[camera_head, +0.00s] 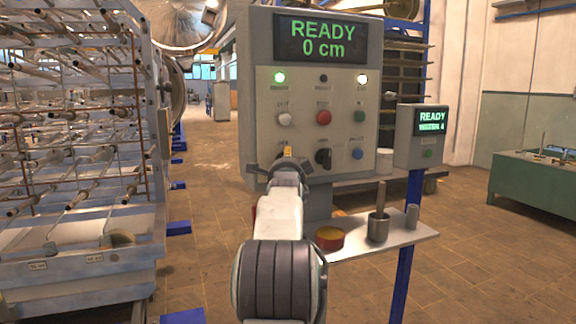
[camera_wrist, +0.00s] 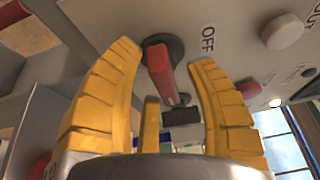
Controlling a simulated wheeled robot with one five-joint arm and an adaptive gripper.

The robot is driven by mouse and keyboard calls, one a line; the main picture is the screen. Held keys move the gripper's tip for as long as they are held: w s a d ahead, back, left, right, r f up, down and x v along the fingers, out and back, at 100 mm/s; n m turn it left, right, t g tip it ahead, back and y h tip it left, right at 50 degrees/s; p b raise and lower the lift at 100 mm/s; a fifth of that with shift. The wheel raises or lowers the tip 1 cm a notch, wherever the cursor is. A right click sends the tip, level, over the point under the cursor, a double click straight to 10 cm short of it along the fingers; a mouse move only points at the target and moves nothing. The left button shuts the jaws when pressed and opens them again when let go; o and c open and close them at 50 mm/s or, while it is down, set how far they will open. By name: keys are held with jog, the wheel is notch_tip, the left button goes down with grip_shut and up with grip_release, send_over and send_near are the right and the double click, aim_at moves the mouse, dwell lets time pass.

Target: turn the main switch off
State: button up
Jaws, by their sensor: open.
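The main switch (camera_wrist: 162,72) shows in the wrist view as a red handle on a round black base on the grey panel. An "OFF" label (camera_wrist: 208,40) is printed to the right of it. My gripper (camera_wrist: 168,56) is open, with its yellow fingers on either side of the red handle; I cannot tell whether they touch it. In the head view my gripper (camera_head: 287,163) is at the lower left of the control panel (camera_head: 300,80), and it hides the switch there.
The panel display (camera_head: 320,38) reads "READY 0 cm". A red button (camera_head: 323,118) and a black selector (camera_head: 323,158) are near my gripper. A shelf (camera_head: 390,240) with a red-rimmed tin (camera_head: 329,238) and metal cup (camera_head: 378,228) juts out below. A rack (camera_head: 80,150) stands left.

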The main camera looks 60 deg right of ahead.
dwell(0.3)
jog(key=shift+f, duration=0.1)
grip_shut()
